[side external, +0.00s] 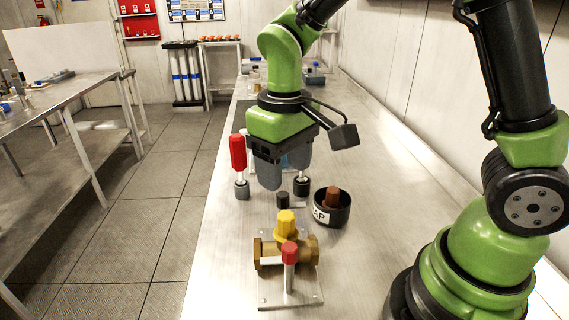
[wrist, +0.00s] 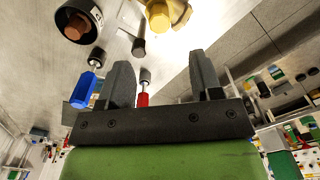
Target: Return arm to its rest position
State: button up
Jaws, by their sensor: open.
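My gripper (side external: 285,172) hangs fingers-down over the far part of the steel bench. It also shows in the wrist view (wrist: 165,82), where its two grey fingers stand wide apart with nothing between them in their grip. My green and black arm reaches across from the right of the side view. A red-handled tool (side external: 238,155) stands upright in a small holder left of my gripper. A blue-handled tool (wrist: 84,90) shows beside one finger in the wrist view, and is mostly hidden behind my gripper in the side view.
A brass valve with a yellow cap (side external: 286,224) sits on a metal plate (side external: 290,295) with a red-topped post (side external: 289,254). A black bowl (side external: 331,214) holding a brown piece stands behind it, near a small black cylinder (side external: 283,200). A wall lines the bench's right side.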

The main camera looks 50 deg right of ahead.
jog(key=s+d+r+m+t+y, duration=0.2)
jog(key=s+r+t, duration=0.5)
jog(key=s+r, duration=0.4)
jog(key=shift+s+d+r+m, duration=0.35)
jog(key=shift+s+d+m, duration=0.15)
jog(key=shift+s+m, duration=0.5)
dwell(0.7)
